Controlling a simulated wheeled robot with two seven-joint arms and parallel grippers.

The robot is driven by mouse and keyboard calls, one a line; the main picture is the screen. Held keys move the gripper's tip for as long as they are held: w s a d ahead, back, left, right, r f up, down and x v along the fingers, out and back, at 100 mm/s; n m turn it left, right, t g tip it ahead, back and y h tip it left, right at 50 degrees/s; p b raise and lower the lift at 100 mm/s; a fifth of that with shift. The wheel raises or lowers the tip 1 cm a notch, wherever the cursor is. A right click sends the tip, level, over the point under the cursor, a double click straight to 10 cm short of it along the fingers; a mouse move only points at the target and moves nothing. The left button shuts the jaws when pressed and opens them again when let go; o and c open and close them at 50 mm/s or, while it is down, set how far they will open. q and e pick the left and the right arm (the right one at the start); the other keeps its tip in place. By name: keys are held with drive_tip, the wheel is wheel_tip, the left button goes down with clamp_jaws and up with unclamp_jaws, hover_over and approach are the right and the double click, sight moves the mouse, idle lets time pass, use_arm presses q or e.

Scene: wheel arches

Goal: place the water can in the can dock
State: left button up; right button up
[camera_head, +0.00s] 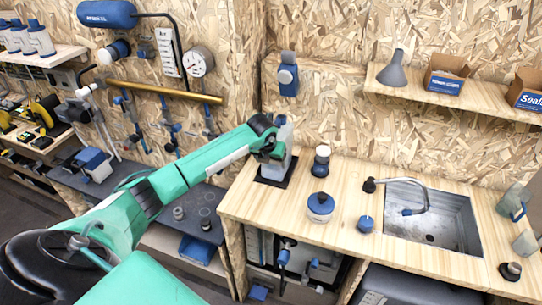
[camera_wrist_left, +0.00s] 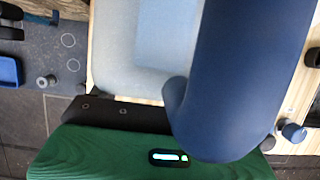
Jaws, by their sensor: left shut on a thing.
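The water can (camera_head: 284,137) is a pale grey, see-through can at the back left corner of the wooden counter. It looks upright. The can dock (camera_head: 287,180) is a dark square base directly under it; I cannot tell whether the can rests in it or hovers just above. My left gripper (camera_head: 273,149) is shut on the can at its upper part. In the left wrist view, the can's pale body (camera_wrist_left: 135,60) and a large dark blue part (camera_wrist_left: 245,75) fill the space before the gripper. My right gripper is not in view.
A dark jar (camera_head: 321,160), a blue-lidded pot (camera_head: 320,205) and a small blue cup (camera_head: 365,224) stand right of the dock. A sink (camera_head: 455,225) with a tap (camera_head: 425,190) lies further right. A shelf (camera_head: 450,98) with boxes hangs behind. The counter's front left is clear.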

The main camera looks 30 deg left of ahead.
use_arm(q)
drive_tip(key=shift+w+a, duration=0.1)
drive_tip(key=shift+w, duration=0.15)
drive_tip(key=o, duration=1.6)
drive_tip(key=shift+f, duration=0.1)
drive_tip(key=shift+c, duration=0.2)
drive_tip(key=shift+s, duration=0.1)
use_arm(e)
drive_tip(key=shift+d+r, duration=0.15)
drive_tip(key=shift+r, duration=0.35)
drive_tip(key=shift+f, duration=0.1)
use_arm(q)
drive_tip(key=b+v, duration=0.3)
drive_tip(key=v, duration=0.9)
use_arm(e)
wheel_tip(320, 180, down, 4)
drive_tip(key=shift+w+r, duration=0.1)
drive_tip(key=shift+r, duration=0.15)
